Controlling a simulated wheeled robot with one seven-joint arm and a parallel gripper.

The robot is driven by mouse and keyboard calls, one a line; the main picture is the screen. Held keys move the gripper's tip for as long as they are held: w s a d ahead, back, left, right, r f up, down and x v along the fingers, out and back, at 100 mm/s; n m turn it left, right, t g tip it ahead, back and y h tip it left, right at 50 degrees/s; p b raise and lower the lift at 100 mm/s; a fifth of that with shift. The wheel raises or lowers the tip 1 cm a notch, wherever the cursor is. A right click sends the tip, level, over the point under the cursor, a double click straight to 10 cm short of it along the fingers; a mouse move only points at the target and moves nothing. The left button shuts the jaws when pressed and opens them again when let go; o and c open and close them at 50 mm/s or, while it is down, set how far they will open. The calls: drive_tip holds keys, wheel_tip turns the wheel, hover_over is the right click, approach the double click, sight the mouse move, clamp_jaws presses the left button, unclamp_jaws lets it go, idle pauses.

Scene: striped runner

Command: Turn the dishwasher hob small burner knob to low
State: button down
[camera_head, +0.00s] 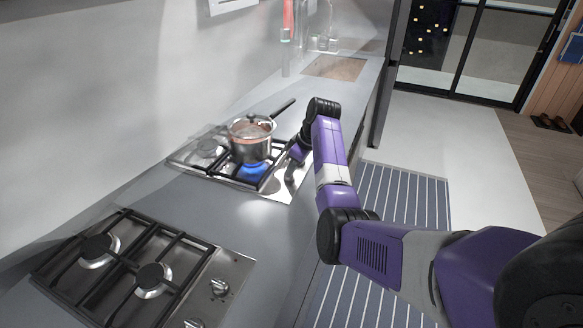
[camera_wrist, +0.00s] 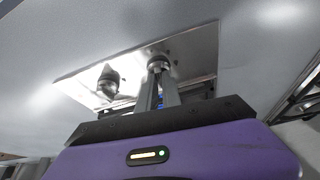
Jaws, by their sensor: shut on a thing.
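The far hob (camera_head: 275,193) is a steel plate set in the counter, with a steel pot (camera_head: 250,140) on its grate and a blue flame (camera_head: 252,168) under the pot. In the wrist view the hob plate (camera_wrist: 85,72) carries two knobs. My gripper (camera_wrist: 159,74) is shut on one hob knob (camera_wrist: 158,62), its fingertips close around it. The other knob (camera_wrist: 108,80) stands free to the left in that view. In the head view my arm's end hides the held knob. I cannot tell the knob's setting or which burner it serves.
A second hob (camera_head: 190,262) with bare burners and its own knobs (camera_head: 219,287) lies nearer on the counter. The pot's handle (camera_head: 283,108) points to the back right. A striped runner (camera_head: 405,195) covers the floor right of the counter.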

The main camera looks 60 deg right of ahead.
drive_tip(key=shift+n+y, duration=0.3)
drive_tip(key=shift+n, duration=0.2)
idle(0.3)
drive_tip(key=c, duration=1.5)
unclamp_jaws()
drive_tip(key=shift+d, duration=0.1)
drive_tip(key=shift+b+v, duration=0.6)
drive_tip(key=shift+v, duration=3.3)
